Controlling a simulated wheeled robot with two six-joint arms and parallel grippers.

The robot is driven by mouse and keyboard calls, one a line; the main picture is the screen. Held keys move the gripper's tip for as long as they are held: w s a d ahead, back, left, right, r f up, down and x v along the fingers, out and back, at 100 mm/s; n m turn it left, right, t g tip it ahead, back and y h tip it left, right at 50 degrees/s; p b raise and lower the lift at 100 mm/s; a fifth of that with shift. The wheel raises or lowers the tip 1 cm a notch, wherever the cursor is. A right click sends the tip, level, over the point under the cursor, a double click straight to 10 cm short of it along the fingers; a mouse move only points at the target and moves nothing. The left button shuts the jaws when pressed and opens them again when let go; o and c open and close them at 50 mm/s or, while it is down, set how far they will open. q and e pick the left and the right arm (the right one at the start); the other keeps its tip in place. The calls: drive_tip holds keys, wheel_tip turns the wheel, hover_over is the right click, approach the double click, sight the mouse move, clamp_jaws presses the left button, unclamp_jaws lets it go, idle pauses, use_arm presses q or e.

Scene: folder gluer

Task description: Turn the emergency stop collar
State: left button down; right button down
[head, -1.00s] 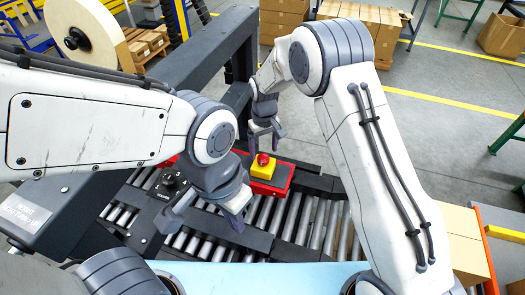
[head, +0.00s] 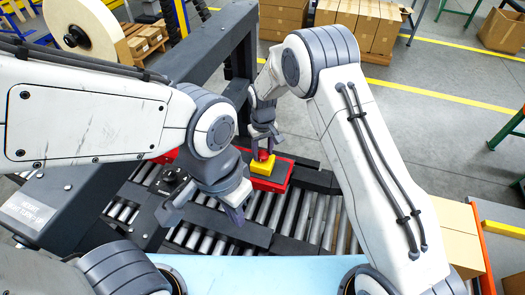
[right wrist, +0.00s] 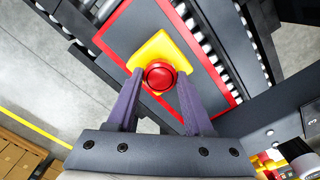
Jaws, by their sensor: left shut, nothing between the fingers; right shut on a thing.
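The emergency stop has a red round button collar (right wrist: 160,76) on a yellow box (right wrist: 171,58), set on a red-edged dark panel (right wrist: 123,52). In the head view the red collar (head: 263,156) shows just under my right gripper (head: 262,146). In the right wrist view my right gripper (right wrist: 160,90) has its two fingers on either side of the red collar, shut on it. My left gripper (head: 207,220) is shut and empty above the rollers, to the lower left of the emergency stop.
A roller conveyor (head: 300,215) runs under both grippers. A dark machine frame (head: 190,62) stands at the left and behind. A black knob (head: 172,178) sits left of my left gripper. Cardboard boxes (head: 360,30) stand at the back.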

drive_tip(key=m+b, duration=0.2)
drive_tip(key=m, duration=0.2)
drive_tip(key=m+b, duration=0.1)
drive_tip(key=m, duration=0.4)
drive_tip(key=shift+b, duration=0.4)
drive_tip(key=shift+m, duration=0.4)
